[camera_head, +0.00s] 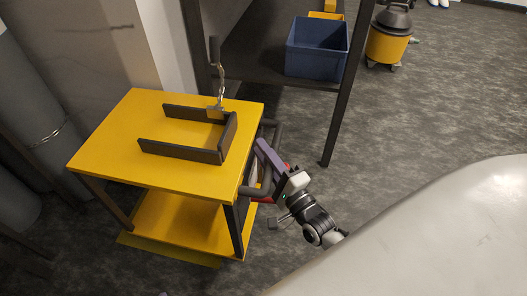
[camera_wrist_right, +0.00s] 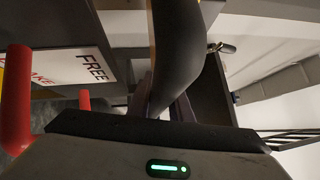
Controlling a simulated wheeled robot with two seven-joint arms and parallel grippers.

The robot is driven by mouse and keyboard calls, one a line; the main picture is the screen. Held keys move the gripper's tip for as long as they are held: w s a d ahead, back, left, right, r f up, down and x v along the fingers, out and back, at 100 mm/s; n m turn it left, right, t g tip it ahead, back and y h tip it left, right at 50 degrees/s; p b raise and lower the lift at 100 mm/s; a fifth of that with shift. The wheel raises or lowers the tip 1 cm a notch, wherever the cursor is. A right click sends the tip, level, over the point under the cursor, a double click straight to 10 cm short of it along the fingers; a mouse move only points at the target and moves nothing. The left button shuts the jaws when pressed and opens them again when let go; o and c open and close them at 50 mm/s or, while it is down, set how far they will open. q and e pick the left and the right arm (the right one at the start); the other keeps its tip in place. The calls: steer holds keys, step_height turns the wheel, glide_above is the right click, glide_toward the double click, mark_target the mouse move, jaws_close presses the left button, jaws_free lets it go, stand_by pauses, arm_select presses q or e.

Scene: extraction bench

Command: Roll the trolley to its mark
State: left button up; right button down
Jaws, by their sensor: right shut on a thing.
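The yellow trolley (camera_head: 110,140) stands at the left of the head view, with a yellow top, a lower shelf (camera_head: 185,222) and dark legs. Its dark handle (camera_head: 252,191) is on the right side. My right gripper (camera_head: 268,160) is shut on this handle. In the right wrist view the dark handle bar (camera_wrist_right: 178,45) runs between the fingers. A red bar (camera_wrist_right: 15,100) and a sign reading FREE (camera_wrist_right: 95,67) show beside it. A flat yellow strip (camera_head: 165,250) shows low under the trolley's front edge; I cannot tell whether it is a floor mark.
A dark U-shaped frame (camera_head: 180,149) lies on the trolley top. A dark bench with a blue bin (camera_head: 317,48) stands behind, its leg (camera_head: 338,120) reaching the floor. A yellow-and-black vacuum (camera_head: 388,38) is farther right. Grey cylinders (camera_head: 40,90) stand left.

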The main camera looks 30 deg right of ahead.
steer(key=shift+s+f, duration=0.2)
steer(key=shift+f, duration=0.45)
steer(key=c, duration=1.6)
jaws_free()
steer(key=shift+c, duration=0.2)
steer(key=shift+r, duration=0.15)
steer(key=shift+w, duration=0.1)
steer(key=s, duration=0.3)
steer(key=s+f+p, duration=0.1)
steer(key=s, duration=0.3)
steer(key=s+p, duration=0.1)
steer(key=s, duration=0.2)
steer(key=shift+s+f, duration=0.15)
